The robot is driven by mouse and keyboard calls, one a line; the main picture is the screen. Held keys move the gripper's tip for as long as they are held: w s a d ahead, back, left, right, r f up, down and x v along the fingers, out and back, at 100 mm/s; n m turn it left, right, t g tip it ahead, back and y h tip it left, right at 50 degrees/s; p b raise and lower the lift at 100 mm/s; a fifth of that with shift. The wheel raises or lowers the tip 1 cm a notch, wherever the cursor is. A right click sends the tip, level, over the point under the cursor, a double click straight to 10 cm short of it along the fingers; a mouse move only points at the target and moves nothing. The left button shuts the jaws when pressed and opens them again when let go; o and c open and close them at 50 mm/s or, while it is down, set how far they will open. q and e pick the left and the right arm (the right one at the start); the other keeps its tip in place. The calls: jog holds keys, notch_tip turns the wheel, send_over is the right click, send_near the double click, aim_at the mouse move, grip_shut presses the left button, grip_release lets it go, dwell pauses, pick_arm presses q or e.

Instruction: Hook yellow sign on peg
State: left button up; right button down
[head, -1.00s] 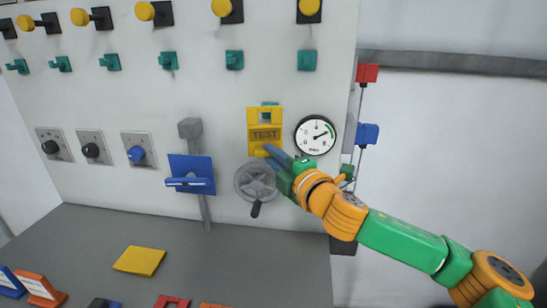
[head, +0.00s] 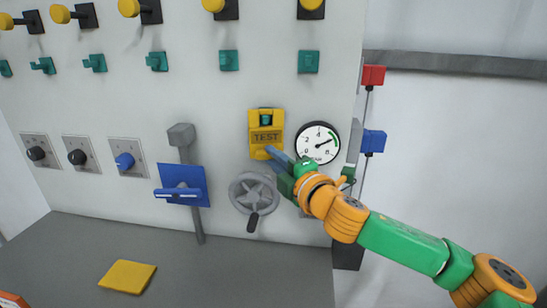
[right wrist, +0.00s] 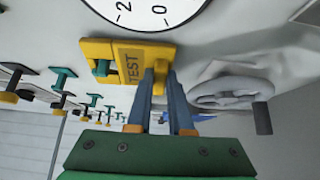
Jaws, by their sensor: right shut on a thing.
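The yellow sign (head: 266,140), marked TEST, is upright against the white panel. A teal peg (head: 266,118) shows inside the opening in its upper part. In the right wrist view the sign (right wrist: 130,62) also frames the teal peg (right wrist: 103,67); I cannot tell whether the sign's weight rests on it. My right gripper (head: 272,152) is shut on the sign's lower tab, and its blue fingers (right wrist: 160,90) flank that tab in the right wrist view. My left gripper is not in view.
A round gauge (head: 316,143) is close right of the sign. A grey handwheel (head: 252,192) is just below it, and a lever with a blue plate (head: 182,183) is to the left. Other teal pegs (head: 229,60) and yellow knobs line the panel above. A yellow pad (head: 128,276) lies on the grey table.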

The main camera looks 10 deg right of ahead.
jog(key=shift+w+d+f, duration=0.1)
jog(key=shift+w, duration=0.05)
jog(key=c, duration=0.7)
grip_release()
jog(key=shift+c, duration=0.2)
